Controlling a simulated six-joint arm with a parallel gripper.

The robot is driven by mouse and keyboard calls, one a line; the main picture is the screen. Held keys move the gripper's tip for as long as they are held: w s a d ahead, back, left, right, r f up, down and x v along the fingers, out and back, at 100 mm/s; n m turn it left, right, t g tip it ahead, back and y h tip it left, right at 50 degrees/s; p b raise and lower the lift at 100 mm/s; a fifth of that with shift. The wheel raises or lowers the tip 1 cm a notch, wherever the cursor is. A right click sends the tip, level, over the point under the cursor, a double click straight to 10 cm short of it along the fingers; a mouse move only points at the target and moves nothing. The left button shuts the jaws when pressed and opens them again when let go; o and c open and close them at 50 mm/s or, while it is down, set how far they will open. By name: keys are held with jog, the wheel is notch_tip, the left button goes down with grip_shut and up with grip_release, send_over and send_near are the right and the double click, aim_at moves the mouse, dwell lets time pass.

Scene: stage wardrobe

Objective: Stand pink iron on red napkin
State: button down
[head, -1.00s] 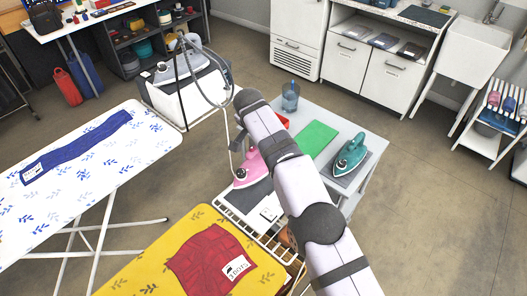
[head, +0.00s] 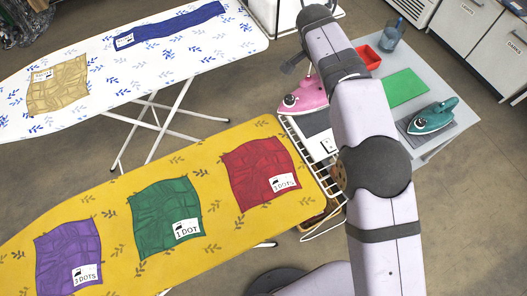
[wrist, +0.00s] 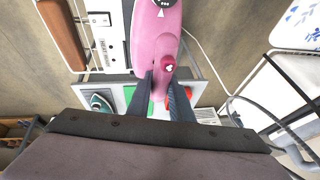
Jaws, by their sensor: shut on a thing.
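In the wrist view the pink iron (wrist: 157,35) fills the top middle. My gripper (wrist: 167,80) is shut on its handle end. In the head view my arm hides most of the gripper. The red napkin (head: 250,158) lies flat on the yellow ironing board (head: 225,150), at its right end, with a white "3 DOTS" card on it. Nothing stands on the napkin.
Green (head: 160,210) and purple (head: 66,262) napkins lie further left on the yellow board. A teal iron (head: 432,118), green mat (head: 404,88) and red tray (head: 368,57) are on the table. A wire rack (head: 318,165) lies between board and table. A white board (head: 190,75) stands behind.

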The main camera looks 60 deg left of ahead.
send_over(294, 110)
jog(key=shift+r, duration=0.15)
jog(key=s+d, duration=0.6)
jog(key=s, duration=0.2)
notch_tip(294, 110, down, 11)
jog(key=s+p, duration=0.1)
jog(key=p, duration=0.1)
jog(key=shift+d, duration=0.4)
jog(key=shift+s+d+f+b, duration=0.1)
jog(key=shift+d+f+b, duration=0.1)
jog(key=shift+f+b, duration=0.3)
jog(key=shift+s+d+f+b, duration=0.15)
jog(key=shift+f+b, duration=0.25)
jog(key=shift+b, duration=0.2)
jog(key=c, duration=1.6)
grip_release()
jog(key=shift+w+f, duration=0.1)
jog(key=shift+a, duration=0.2)
